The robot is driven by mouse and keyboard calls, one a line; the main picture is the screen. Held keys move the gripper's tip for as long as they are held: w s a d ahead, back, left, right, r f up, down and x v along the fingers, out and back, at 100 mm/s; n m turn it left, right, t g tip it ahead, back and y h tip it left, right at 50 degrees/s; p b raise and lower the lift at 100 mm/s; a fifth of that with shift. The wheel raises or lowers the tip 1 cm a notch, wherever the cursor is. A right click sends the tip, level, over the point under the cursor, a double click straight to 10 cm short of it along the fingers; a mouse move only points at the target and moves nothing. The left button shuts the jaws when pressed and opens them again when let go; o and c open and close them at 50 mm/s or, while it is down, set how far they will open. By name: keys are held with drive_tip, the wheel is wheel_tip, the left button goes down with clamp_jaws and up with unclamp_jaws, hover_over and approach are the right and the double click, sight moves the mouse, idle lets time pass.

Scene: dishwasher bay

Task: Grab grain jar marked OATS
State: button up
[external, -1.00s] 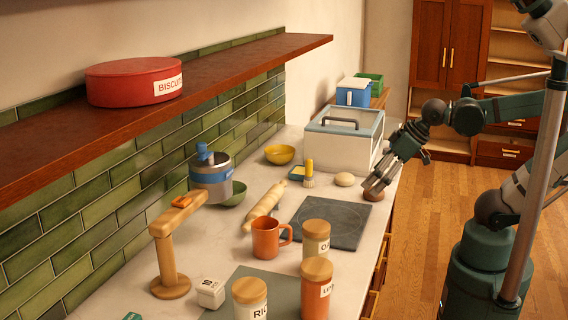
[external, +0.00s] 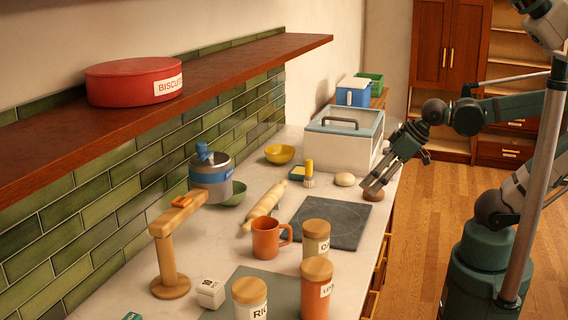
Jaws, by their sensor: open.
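The grain jar whose label begins "OA" (external: 316,241) stands upright on the counter, with a wooden lid and a beige body. It is just right of an orange mug (external: 267,239) and at the near edge of a dark slab. The rest of its label is turned out of sight. My gripper (external: 372,189) is open, pointing down toward the counter's right edge, beyond the slab and well behind the jar. A small brown round object (external: 374,195) lies right at the fingertips; I cannot tell whether they touch it.
The dark slab (external: 330,222) is flat and clear. A rolling pin (external: 265,206) and a glass-lidded white box (external: 340,145) lie farther back.

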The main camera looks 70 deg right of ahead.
drive_tip(key=shift+r, duration=0.15)
drive_tip(key=shift+r, duration=2.5)
drive_tip(key=n+g+p, duration=0.7)
drive_tip(key=n+p, duration=1.2)
drive_tip(key=p, duration=0.2)
approach(315, 225)
wheel_tip(315, 225, down, 6)
drive_tip(key=shift+w+r, duration=0.1)
drive_tip(key=shift+r, duration=0.05)
wheel_tip(315, 225, down, 6)
drive_tip(key=shift+d+f+b, duration=0.1)
drive_tip(key=shift+f+b, duration=0.1)
drive_tip(key=shift+b, duration=0.25)
drive_tip(key=shift+f, duration=0.7)
drive_tip(key=shift+f, duration=0.1)
drive_tip(key=shift+f, duration=1.2)
